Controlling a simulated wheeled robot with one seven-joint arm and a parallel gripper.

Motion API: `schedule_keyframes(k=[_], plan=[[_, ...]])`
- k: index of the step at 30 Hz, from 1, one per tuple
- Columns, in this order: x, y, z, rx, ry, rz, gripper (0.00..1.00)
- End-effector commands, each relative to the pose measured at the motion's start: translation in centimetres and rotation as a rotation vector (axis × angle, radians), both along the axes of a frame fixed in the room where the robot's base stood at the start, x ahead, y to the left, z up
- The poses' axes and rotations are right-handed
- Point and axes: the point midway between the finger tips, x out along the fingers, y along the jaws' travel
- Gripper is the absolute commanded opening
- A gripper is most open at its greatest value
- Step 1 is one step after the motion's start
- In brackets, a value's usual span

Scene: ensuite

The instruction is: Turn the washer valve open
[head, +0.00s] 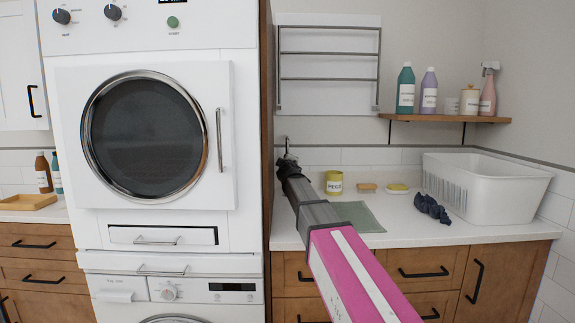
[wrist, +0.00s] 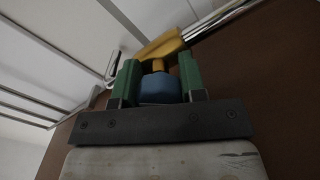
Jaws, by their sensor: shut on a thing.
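The washer valve shows in the wrist view as a yellow handle (wrist: 162,46) beside a chrome pipe (wrist: 215,22). My gripper (wrist: 158,72) has its two green fingers on either side of the handle's lower part and is shut on it. A blue block (wrist: 160,90) sits between the fingers below the yellow part; I cannot tell what it belongs to. In the head view my arm reaches over the counter to the wall beside the tall wooden panel. The valve handle is hidden there behind my gripper (head: 288,160).
The washer (head: 175,292) is low at left, under a dryer (head: 70,130). The wooden panel (head: 266,200) is close to my arm's left. A wall rack (head: 330,53) hangs above. The counter (head: 400,235) holds a yellow tin (head: 334,187), a dark cloth (head: 432,209) and a white basket (head: 490,190).

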Motion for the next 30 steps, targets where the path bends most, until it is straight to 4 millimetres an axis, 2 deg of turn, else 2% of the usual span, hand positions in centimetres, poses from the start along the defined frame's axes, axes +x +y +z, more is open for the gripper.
schedule_keyframes(k=[18,30], plan=[[-0.03,0.07,-0.04,-0.547,-0.002,0.001,0.14],[-0.05,0.07,-0.08,-0.726,-0.003,0.001,0.14]])
